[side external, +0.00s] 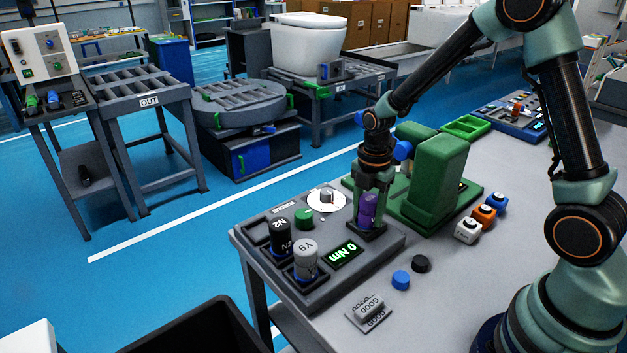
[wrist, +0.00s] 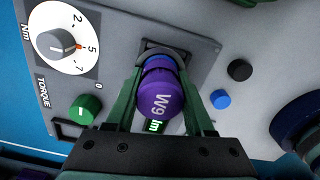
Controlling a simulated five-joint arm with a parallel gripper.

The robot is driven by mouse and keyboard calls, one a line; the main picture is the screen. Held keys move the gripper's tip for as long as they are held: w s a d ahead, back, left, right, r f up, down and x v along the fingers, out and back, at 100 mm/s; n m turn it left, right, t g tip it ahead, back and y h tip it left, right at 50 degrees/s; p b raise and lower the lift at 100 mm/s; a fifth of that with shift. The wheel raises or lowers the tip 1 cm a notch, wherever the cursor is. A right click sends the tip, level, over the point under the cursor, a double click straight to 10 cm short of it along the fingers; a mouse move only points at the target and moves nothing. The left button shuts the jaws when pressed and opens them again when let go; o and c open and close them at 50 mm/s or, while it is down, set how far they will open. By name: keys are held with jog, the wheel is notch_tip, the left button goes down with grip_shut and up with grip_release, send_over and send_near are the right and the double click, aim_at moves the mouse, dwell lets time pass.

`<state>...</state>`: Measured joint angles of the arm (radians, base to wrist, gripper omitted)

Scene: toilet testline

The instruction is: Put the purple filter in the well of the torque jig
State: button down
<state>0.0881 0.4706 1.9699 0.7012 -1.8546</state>
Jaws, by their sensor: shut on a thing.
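The purple filter (side external: 367,208), marked W9 in the wrist view (wrist: 163,100), stands upright between the fingers of my gripper (side external: 371,222). My gripper is shut on it, with one green finger on each side in the wrist view (wrist: 161,80). The filter is over a dark square well at the right end of the grey torque jig (side external: 388,246). Its lower end looks to be at or in the well, but the fingers partly hide the bottom, so I cannot tell if it is seated. The jig has a white dial (side external: 318,204), a green knob (side external: 303,216) and a 0 Nm display (side external: 343,253).
A black cylinder (side external: 281,240) and a grey one (side external: 305,259) stand on the jig's left part. A green fixture (side external: 437,185) stands close behind my gripper. Blue (side external: 401,280) and black (side external: 421,264) caps and small white, orange and blue blocks (side external: 483,216) lie to the right.

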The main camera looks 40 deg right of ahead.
jog(key=shift+f, duration=0.45)
dwell(0.3)
jog(key=shift+c, duration=1)
grip_release()
notch_tip(320, 180, up, 12)
jog(key=shift+f, duration=0.1)
jog(key=shift+r, duration=0.6)
jog(key=s+a+r+m+t, duration=0.1)
jog(key=s+m, duration=0.4)
jog(key=m, duration=0.5)
jog(key=s+a+r+m+t, duration=0.2)
jog(key=s+r+m+t, duration=0.2)
jog(key=m, duration=0.6)
notch_tip(320, 180, up, 2)
jog(key=shift+s+a+r+t, duration=0.2)
jog(key=shift+s+r+t, duration=0.1)
jog(key=shift+s, duration=0.45)
